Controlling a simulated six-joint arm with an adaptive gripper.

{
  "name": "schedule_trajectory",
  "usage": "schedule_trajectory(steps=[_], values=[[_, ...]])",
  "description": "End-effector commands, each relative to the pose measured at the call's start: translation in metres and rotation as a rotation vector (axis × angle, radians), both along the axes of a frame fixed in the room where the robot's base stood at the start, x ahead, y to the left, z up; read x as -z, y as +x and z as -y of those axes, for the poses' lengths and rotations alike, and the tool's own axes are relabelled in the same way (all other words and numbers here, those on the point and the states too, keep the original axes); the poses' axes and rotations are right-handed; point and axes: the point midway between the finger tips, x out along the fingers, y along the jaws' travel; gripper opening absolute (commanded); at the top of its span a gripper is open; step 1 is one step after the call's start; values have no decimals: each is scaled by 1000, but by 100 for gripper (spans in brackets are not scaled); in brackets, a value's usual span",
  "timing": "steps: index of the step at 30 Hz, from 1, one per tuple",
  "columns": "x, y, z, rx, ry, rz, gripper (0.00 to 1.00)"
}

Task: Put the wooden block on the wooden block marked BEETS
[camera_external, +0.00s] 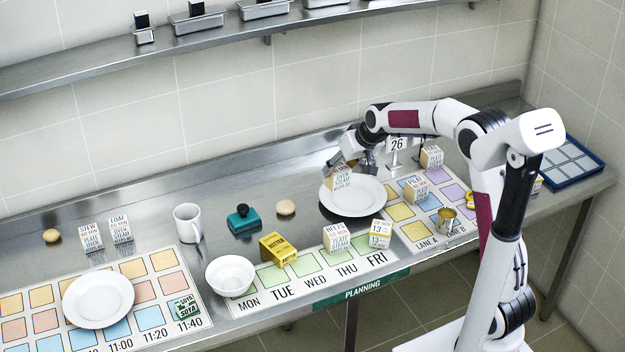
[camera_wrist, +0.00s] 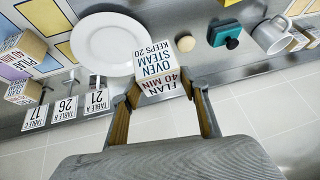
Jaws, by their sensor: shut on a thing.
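My gripper (camera_external: 352,166) is shut on a wooden block (camera_external: 340,179), which also shows in the wrist view (camera_wrist: 160,72). Its printing there reads FLAN 40 MIN, OVEN STEAM KEEPS 20. In the external view it overlaps the back-left rim of the white plate (camera_external: 355,200); I cannot tell its height. A wooden block (camera_external: 336,237) stands on the weekday board, its top word unclear, perhaps ending in TS. Other wooden blocks are one marked STEW (camera_external: 90,237), one marked LOAF (camera_external: 120,229), one apparently marked PILAF (camera_external: 415,190) and one at the back (camera_external: 432,157). I cannot tell which is BEETS.
A yellow butter box (camera_external: 278,249), white bowl (camera_external: 230,275), teal stamp (camera_external: 243,218) and mug (camera_external: 187,223) stand left of the plate. Table number cards (camera_wrist: 65,111) stand near my gripper. The back-left counter has free room.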

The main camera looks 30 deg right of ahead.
Motion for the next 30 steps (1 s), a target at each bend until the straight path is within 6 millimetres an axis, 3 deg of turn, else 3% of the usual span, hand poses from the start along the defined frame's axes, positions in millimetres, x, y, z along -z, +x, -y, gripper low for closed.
schedule_trajectory(steps=[18,30], values=[[-30,-57,-18,-327,-6,4,20],[-29,-87,-40,-590,-9,6,20]])
